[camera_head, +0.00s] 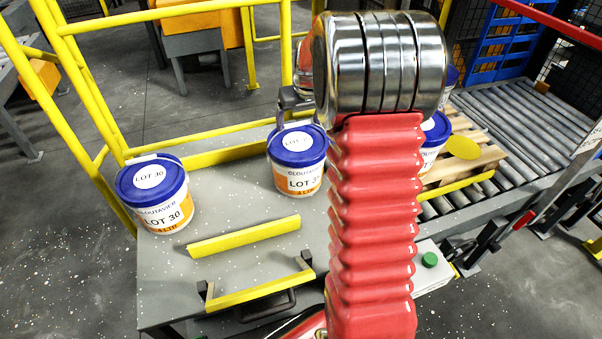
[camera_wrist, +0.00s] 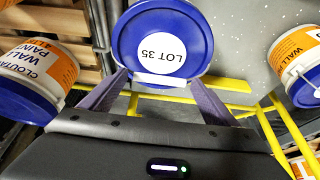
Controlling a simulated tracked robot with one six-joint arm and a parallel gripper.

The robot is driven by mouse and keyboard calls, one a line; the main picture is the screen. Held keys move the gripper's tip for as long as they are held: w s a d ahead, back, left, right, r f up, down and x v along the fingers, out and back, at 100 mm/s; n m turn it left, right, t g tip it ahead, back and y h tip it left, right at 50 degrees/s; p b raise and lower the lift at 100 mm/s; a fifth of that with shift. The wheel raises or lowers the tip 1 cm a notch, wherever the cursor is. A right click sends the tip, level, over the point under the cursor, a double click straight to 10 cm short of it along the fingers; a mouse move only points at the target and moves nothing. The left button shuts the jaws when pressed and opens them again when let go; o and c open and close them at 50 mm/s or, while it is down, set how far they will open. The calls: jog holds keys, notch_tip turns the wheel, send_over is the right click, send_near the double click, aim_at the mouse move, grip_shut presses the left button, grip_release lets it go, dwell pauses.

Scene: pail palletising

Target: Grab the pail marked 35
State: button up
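The pail marked LOT 35 (camera_wrist: 147,22) has a blue lid with a white round label and shows at the top middle of the wrist view. In the head view this pail (camera_head: 291,178), white with an orange band, stands on the grey table, its last digit partly hidden by my arm. My gripper (camera_wrist: 160,84) is at the lid's near edge, fingers spread to either side of it. In the head view, part of my gripper (camera_head: 291,105) shows just behind the pail.
The LOT 30 pail (camera_head: 152,187) stands at the left of the grey table (camera_head: 230,265). Yellow bars (camera_head: 245,236) lie in front. Yellow railing (camera_head: 90,90) borders the table.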

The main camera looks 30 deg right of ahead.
jog(key=shift+s+f, duration=0.15)
jog(key=shift+f, duration=0.1)
jog(key=c, duration=1.4)
jog(key=shift+c, duration=0.2)
jog(key=shift+r, duration=0.2)
notch_tip(320, 180, up, 18)
jog(key=shift+w+r, duration=0.15)
jog(key=shift+w, duration=0.05)
